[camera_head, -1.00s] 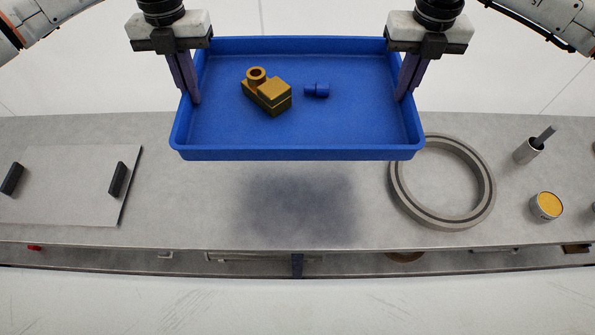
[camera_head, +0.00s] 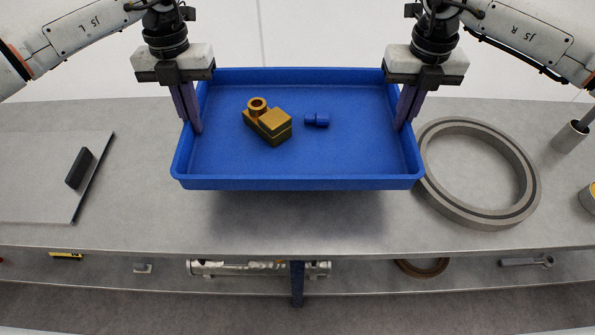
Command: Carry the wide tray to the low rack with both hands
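The wide blue tray (camera_head: 300,183) is held level above the grey bench, with its shadow on the bench top below. My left gripper (camera_head: 194,128) is shut on the tray's left wall, fingers on both sides of the rim. My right gripper (camera_head: 402,126) is shut on the right wall in the same way. A lower shelf (camera_head: 350,283) under the bench shows at the bottom; I cannot tell whether it is the low rack.
On the bench (camera_head: 130,200), a grey plate with a black handle (camera_head: 79,168) lies left. A large grey ring (camera_head: 432,200) and a metal cup (camera_head: 570,137) stand right. The lower shelf holds a metal pipe assembly (camera_head: 225,268), a brown ring (camera_head: 422,268) and a wrench-like tool (camera_head: 527,262).

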